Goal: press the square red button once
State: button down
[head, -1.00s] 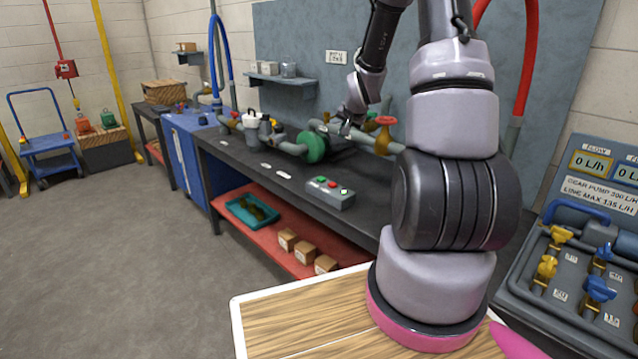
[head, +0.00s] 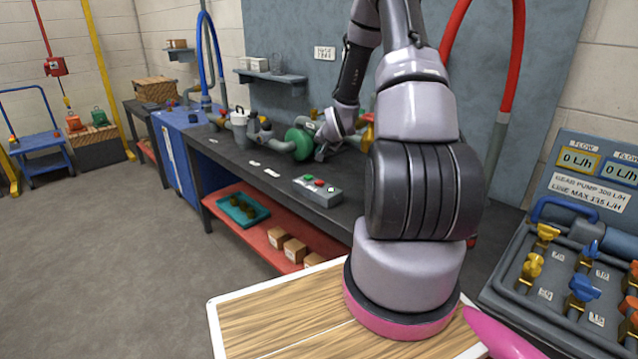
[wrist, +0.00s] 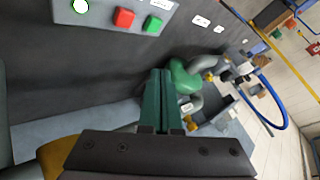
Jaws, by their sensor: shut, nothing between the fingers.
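A grey control box (head: 330,197) lies on the dark workbench in the head view, with green, red and white buttons on top. The square red button (head: 319,183) is in the middle; it also shows in the wrist view (wrist: 124,18), between a round white button (wrist: 80,6) and a square green button (wrist: 152,26). My gripper (wrist: 161,73) shows two green fingers shut together with nothing between them. In the wrist view the fingertips appear below the box and apart from it. In the head view my gripper (head: 322,150) is small, above the bench behind the box.
A pump with a green body (head: 299,143) and pipes stands on the workbench (head: 240,160) behind the box. Under it, a red shelf (head: 232,223) holds boxes and a teal tray. A valve panel (head: 560,270) stands at right. Bare bench surrounds the box.

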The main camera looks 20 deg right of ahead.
aim_at(320, 183)
jog(key=shift+f, duration=3.95)
jog(key=shift+f, duration=0.15)
jog(key=shift+f, duration=0.25)
jog(key=shift+f, duration=0.5)
jog(key=shift+r, duration=0.9)
jog(key=shift+r, duration=2.5)
jog(key=shift+r, duration=0.1)
